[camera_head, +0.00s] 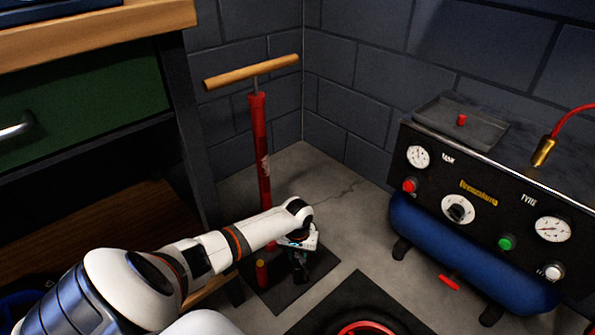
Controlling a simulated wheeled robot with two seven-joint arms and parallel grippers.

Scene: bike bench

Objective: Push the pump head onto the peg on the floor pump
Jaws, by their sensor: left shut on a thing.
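The floor pump (260,140) stands upright in the corner, with a red barrel and a wooden T-handle. A dark base plate (285,299) lies at its foot. A short red post with a yellow top (262,273), perhaps the peg, stands over this plate, just left of my left gripper. My left gripper (300,272) points down above the plate and is shut on a small dark thing, likely the pump head. The gripper covers much of it, so its shape and any contact with the post cannot be told. My right gripper is out of view.
A compressor with a black gauge panel (480,200) and blue tank (450,252) stands at right. A tray (462,122) and a red hose with brass end (543,150) are on top. A green-drawer bench (85,105) is at left. A red ring (366,327) lies in front.

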